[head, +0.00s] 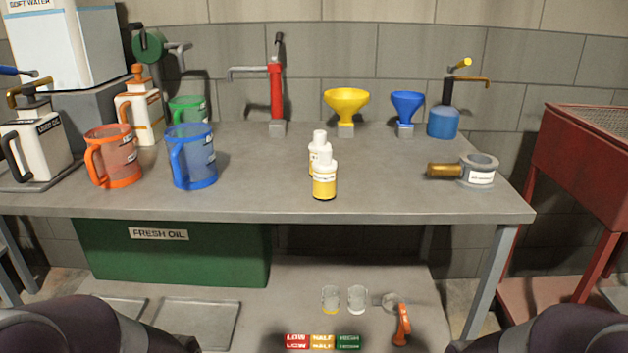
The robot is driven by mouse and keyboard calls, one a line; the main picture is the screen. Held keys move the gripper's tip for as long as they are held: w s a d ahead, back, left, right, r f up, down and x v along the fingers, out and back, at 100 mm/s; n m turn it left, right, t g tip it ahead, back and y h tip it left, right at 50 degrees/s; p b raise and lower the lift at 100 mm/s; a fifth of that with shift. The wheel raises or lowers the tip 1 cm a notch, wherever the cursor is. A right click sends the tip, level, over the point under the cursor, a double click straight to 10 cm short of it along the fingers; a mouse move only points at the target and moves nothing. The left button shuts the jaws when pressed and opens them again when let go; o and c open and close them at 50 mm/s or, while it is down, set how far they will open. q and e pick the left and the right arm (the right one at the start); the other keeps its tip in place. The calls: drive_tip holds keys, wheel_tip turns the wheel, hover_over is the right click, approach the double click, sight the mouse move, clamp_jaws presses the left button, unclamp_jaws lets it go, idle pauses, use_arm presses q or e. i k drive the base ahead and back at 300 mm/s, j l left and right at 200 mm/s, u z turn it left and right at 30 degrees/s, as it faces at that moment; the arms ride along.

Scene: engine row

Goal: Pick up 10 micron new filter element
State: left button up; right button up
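I cannot identify a 10 micron new filter element for certain in the head view. A grey round ring-shaped part (480,165) with a white label sits at the right end of the grey workbench (400,200). The label is too small to read. A brass-coloured cylinder (444,171) lies against its left side. Neither of my grippers shows; only dark rounded parts that look like my arms are at the bottom left and bottom right corners.
Two white-and-yellow bottles (324,182) stand mid-bench. Orange (115,160) and blue (194,160) jugs stand left. Yellow (346,103) and blue (406,106) funnels stand at the back. A red bin (590,150) is at right. Right-centre bench is clear.

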sight(324, 167)
drive_tip(key=i+j+z, duration=0.1)
drive_tip(key=i+j, duration=0.45)
drive_tip(key=j, duration=0.3)
drive_tip(key=i+j+z, duration=0.15)
drive_tip(key=i+j, duration=0.15)
drive_tip(key=j, duration=0.1)
